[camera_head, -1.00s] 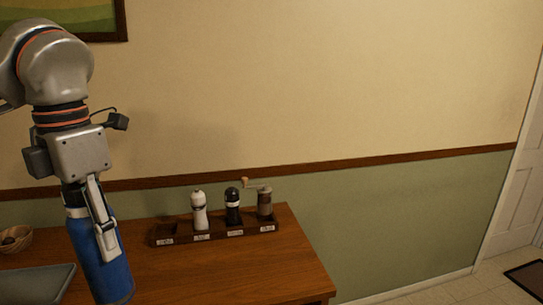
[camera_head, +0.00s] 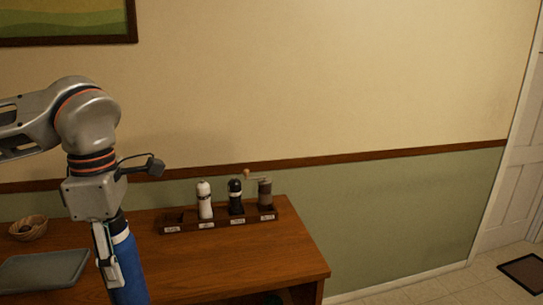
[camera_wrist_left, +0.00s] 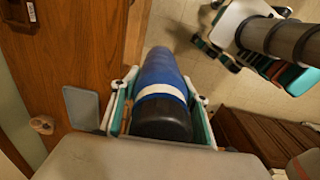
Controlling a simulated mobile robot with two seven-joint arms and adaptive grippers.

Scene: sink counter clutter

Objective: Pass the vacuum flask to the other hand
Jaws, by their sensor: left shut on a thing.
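The vacuum flask (camera_head: 128,268) is blue with a white band and stands nearly upright, slightly tilted, in front of the wooden counter in the head view. My left gripper (camera_head: 112,272) is shut around it near its upper part. In the left wrist view, the flask's dark end (camera_wrist_left: 162,118) faces the camera, and the left gripper's fingers (camera_wrist_left: 163,108) lie on both sides of it. My right gripper (camera_wrist_left: 207,25) shows at the top right of the left wrist view, with its fingers spread apart and empty. It is apart from the flask and outside the head view.
A rack (camera_head: 220,222) on the counter (camera_head: 230,262) holds a white mill (camera_head: 204,200), a black mill (camera_head: 236,197) and a cranked grinder (camera_head: 265,193); its left slot looks empty. A grey tray (camera_head: 45,270) and a bowl (camera_head: 28,228) are at the left. The counter's right part is clear.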

